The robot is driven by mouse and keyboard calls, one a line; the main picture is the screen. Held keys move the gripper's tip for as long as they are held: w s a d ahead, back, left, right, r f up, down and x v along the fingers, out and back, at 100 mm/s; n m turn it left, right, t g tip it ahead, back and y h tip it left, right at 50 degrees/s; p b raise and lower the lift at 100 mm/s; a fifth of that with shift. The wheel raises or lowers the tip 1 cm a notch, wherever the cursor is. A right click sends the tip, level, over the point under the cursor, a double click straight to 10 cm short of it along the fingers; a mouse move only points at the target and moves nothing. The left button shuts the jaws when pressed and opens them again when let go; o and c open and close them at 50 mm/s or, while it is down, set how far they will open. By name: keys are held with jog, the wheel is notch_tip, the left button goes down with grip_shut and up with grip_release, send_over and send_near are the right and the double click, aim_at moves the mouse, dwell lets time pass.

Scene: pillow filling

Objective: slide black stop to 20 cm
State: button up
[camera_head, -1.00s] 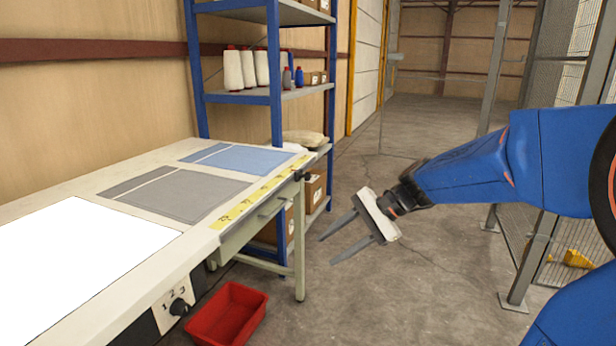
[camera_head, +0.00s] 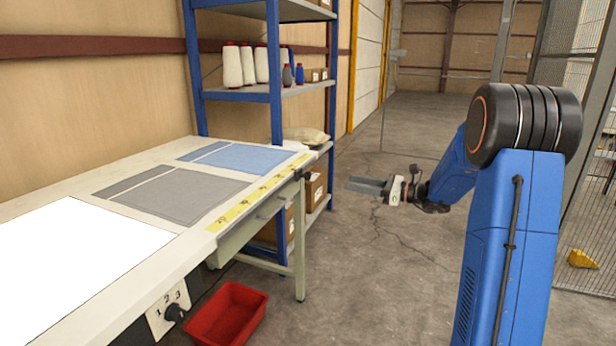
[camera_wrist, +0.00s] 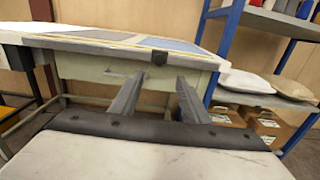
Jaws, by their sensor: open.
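The black stop (camera_head: 298,174) sits at the far right end of the yellow scale (camera_head: 238,207) on the table's front edge. In the wrist view the black stop (camera_wrist: 159,57) shows as a small dark block on the table edge, between and beyond my fingertips. My gripper (camera_head: 352,184) is open and empty, in the air to the right of the stop and apart from it. In the wrist view my gripper (camera_wrist: 159,82) has its two fingers spread towards the table edge. The scale's numbers are too small to read surely.
The table (camera_head: 185,245) carries grey and blue cloth pieces and a bright white panel. A drawer (camera_wrist: 95,70) hangs under its edge. A red bin (camera_head: 228,312) stands on the floor by a 1-2-3 knob. A blue shelf rack (camera_head: 277,110) stands behind. Floor right of the table is clear.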

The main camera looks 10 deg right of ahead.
aim_at(310, 176)
jog(key=x, duration=1.7)
